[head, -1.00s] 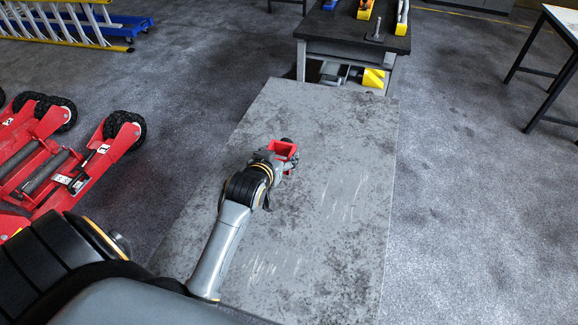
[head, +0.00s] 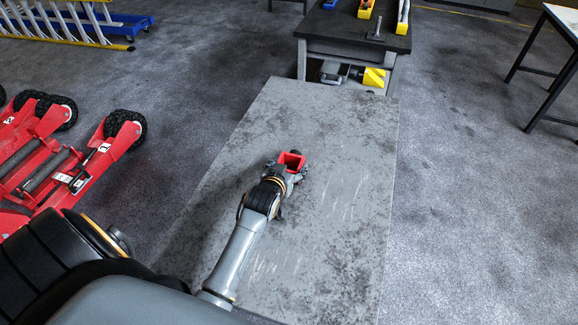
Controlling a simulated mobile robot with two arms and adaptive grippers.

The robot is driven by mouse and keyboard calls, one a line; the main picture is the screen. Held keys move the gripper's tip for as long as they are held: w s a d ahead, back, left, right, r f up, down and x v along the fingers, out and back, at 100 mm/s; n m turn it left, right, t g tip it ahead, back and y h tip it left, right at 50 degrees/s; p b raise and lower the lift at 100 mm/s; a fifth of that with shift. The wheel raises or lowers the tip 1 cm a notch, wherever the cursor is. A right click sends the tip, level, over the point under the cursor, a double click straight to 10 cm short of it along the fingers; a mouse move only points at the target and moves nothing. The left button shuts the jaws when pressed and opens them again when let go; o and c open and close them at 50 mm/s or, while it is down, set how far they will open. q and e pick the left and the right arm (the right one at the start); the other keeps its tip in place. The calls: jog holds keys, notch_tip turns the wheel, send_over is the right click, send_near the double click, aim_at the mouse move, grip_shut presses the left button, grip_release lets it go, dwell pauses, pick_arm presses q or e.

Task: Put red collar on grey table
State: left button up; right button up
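The red collar (head: 291,161) is a small square, open-centred piece over the middle of the grey table (head: 345,130). My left gripper (head: 289,168) reaches in from the lower left with its fingers around the collar, shut on it. Whether the collar touches the tabletop or is held a little above it I cannot tell. The gripper hides part of the collar's near side. My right gripper is not in view.
Red trolley jacks (head: 75,165) with black wheels stand on the floor at the left. A dark workbench (head: 340,28) with tools stands beyond the table's far end. The rest of the grey tabletop is clear. Another table (head: 560,20) is at the far right.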

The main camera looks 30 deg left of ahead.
pick_arm(q)
jog(key=shift+o, duration=1.4)
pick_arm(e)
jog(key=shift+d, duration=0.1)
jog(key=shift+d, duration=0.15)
pick_arm(q)
jog(key=shift+s+r, duration=0.1)
jog(key=shift+s, duration=0.05)
jog(key=v, duration=1.1)
jog(key=shift+s+d+r, duration=0.1)
jog(key=shift+s+r, duration=0.15)
jog(key=shift+s, duration=0.05)
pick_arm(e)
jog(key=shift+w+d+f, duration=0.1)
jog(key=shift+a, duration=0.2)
